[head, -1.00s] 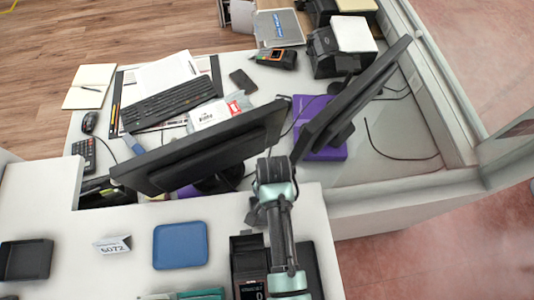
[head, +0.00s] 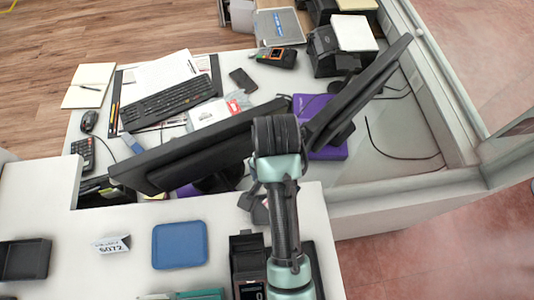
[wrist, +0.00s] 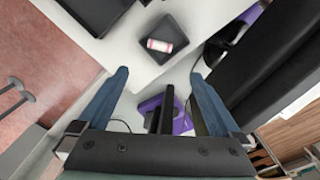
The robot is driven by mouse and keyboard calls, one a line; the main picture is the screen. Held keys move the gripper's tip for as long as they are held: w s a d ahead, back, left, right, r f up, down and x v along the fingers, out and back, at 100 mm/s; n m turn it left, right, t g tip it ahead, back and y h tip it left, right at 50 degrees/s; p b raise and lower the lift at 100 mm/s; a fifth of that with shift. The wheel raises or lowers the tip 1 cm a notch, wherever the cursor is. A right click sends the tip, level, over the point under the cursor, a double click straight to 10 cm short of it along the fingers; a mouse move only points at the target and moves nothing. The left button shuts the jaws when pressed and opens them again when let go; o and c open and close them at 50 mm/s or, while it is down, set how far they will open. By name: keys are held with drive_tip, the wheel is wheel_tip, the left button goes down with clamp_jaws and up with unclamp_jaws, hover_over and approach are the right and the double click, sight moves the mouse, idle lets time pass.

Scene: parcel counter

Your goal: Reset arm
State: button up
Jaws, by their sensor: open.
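My gripper (wrist: 159,73) shows in the wrist view with its two blue fingers spread wide and nothing between them. In the head view, my arm reaches up over the counter's right part, in front of the monitors. The gripper itself is mostly hidden there behind my arm. In the wrist view, a dark square tray (wrist: 174,30) with a small white and red cylinder (wrist: 159,46) on it lies beyond the fingertips, apart from them.
Two black monitors (head: 205,148) (head: 358,95) stand close to my arm. A blue tray (head: 180,246), a card marked 6072 (head: 112,245) and a black tray (head: 24,259) lie on the front counter (head: 60,215). A purple object (wrist: 181,122) shows between the fingers. Bare counter lies around the blue tray.

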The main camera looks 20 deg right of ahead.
idle(0.4)
drive_tip(key=w+r+n+t+h+b, duration=0.1)
drive_tip(key=w+r+n+t+b, duration=0.1)
drive_tip(key=w+r+t, duration=0.4)
drive_tip(key=w+r+n+t+h+b, duration=0.1)
drive_tip(key=w+r+n+t+b, duration=0.2)
drive_tip(key=w, duration=0.5)
drive_tip(key=w+a+r+n+t+b, duration=0.15)
drive_tip(key=w+r+t, duration=0.3)
drive_tip(key=r, duration=0.75)
drive_tip(key=s+a+r+n+t+b, duration=0.1)
drive_tip(key=a+r+n+t+b, duration=0.2)
drive_tip(key=r, duration=0.6)
drive_tip(key=s+a+r+t+b, duration=0.1)
drive_tip(key=a+r+t, duration=0.3)
drive_tip(key=r, duration=0.5)
drive_tip(key=s+a+r+n+t+y+b, duration=0.2)
drive_tip(key=s+r+n+t, duration=0.1)
drive_tip(key=s+r+t, duration=0.4)
drive_tip(key=s+r, duration=0.3)
drive_tip(key=r, duration=0.1)
drive_tip(key=shift+s+r, duration=0.25)
drive_tip(key=shift+s, duration=0.15)
